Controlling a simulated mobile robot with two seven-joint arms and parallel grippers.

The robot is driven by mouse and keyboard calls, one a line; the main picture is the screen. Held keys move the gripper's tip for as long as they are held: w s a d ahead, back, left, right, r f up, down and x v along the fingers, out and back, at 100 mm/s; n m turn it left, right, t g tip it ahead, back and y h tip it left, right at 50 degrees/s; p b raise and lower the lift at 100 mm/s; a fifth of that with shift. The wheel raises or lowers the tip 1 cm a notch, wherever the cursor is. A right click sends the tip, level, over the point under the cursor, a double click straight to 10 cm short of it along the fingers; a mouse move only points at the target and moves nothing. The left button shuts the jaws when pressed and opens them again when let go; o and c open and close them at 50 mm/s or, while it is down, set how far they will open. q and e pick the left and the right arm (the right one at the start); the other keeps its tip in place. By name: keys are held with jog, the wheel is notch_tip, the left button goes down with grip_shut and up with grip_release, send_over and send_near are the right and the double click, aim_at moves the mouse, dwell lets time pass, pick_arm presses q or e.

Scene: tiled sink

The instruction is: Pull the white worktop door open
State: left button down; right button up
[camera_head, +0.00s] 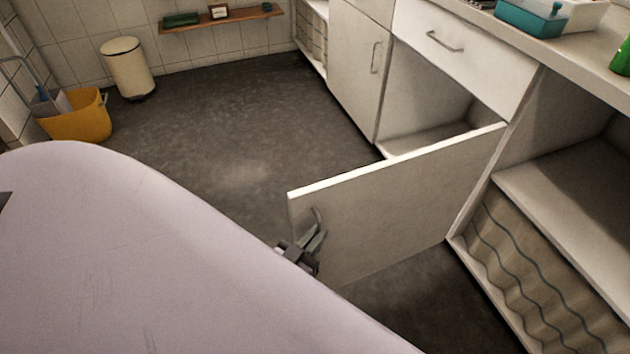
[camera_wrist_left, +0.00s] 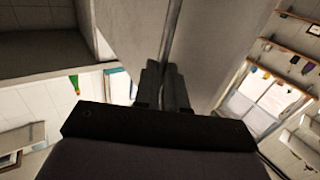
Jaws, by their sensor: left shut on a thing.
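The white worktop door (camera_head: 400,205) stands swung well out from the cabinet, and its inside shelf space (camera_head: 435,130) shows behind it. The door's handle (camera_head: 317,215) is a grey bar near the free edge. My left gripper (camera_head: 313,241) is at that handle, shut on it. In the left wrist view the two fingers (camera_wrist_left: 168,85) are close together around the handle bar (camera_wrist_left: 172,35), with the door panel (camera_wrist_left: 215,45) beside it. The fingers partly hide the handle. My right gripper is in neither view.
A closed drawer (camera_head: 460,45) is above the opening, and another closed door (camera_head: 355,65) stands to its left. An open shelf with a wavy curtain (camera_head: 540,285) is at the right. The dark floor (camera_head: 235,130) is clear; a yellow bucket (camera_head: 78,120) and cream bin (camera_head: 128,68) stand far left.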

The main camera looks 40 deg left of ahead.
pick_arm(q)
jog(key=c, duration=1.2)
grip_release()
jog(key=shift+w+d+r, duration=0.3)
jog(key=shift+w+d, duration=0.1)
jog(key=shift+w, duration=0.05)
jog(key=shift+s+a+f, duration=0.1)
jog(key=s, duration=0.7)
jog(key=shift+p, duration=0.45)
